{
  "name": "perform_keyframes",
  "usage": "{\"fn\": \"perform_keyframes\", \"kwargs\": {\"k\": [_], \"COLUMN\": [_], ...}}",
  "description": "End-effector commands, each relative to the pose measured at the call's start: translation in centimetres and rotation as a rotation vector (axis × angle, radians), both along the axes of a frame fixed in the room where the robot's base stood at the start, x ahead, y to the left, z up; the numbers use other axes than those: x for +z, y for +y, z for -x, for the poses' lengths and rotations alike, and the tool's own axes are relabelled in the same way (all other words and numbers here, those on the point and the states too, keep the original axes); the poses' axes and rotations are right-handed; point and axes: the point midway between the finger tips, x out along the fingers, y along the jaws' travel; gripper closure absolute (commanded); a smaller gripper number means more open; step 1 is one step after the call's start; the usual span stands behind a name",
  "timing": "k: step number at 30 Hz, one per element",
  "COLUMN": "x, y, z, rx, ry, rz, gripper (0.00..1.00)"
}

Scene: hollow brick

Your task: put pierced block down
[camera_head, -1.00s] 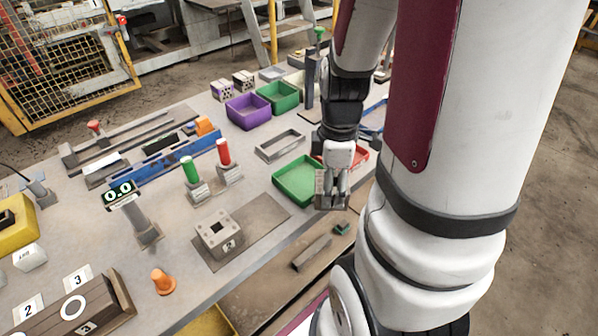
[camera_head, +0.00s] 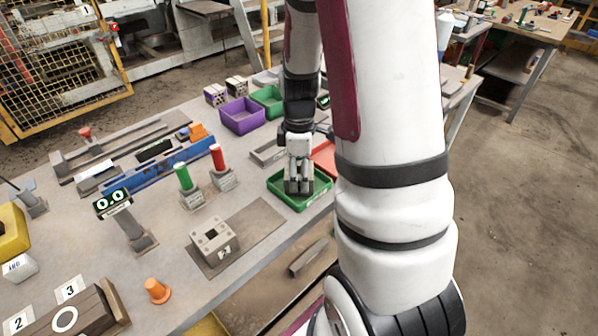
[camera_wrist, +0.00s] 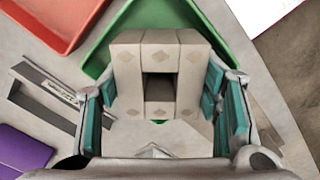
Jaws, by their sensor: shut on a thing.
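The pierced block (camera_wrist: 127,82) is grey, with a rectangular through-hole and faint diamond marks on its face. It fills the middle of the wrist view, between the teal finger pads of my gripper (camera_wrist: 162,95). My gripper (camera_head: 299,174) is shut on it. In the head view the held block (camera_head: 298,187) shows small and dark below the fingers, over the green tray (camera_head: 286,201). The tray's rim also shows behind the block in the wrist view (camera_wrist: 97,62). I cannot tell whether the block touches the tray floor.
A red tray (camera_head: 325,155) adjoins on the right, and a metal frame (camera_head: 264,155) lies behind left. Another block with a square hole (camera_head: 213,241) stands on a grey mat (camera_head: 258,219). Green (camera_head: 183,178) and red (camera_head: 217,158) cylinders stand left. The table's front edge is close.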

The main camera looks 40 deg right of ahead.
Motion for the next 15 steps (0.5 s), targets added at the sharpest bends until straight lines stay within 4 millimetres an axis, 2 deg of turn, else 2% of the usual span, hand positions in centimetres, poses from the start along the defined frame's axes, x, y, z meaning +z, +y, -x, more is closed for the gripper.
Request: {"fn": "perform_keyframes", "kwargs": {"k": [11,12,14,15], "x": [-0.49,-0.51,-0.47,-0.46], "y": [-0.05,-0.03,-0.03,-0.03], "z": [-0.07,-0.05,-0.04,-0.04], "rx": [0.0,0.001,0.001,0.001], "ry": [-0.003,-0.003,-0.003,-0.003], "rz": [0.001,0.001,0.001,0.001], "gripper": [0.81,0.38,0.24,0.22]}}
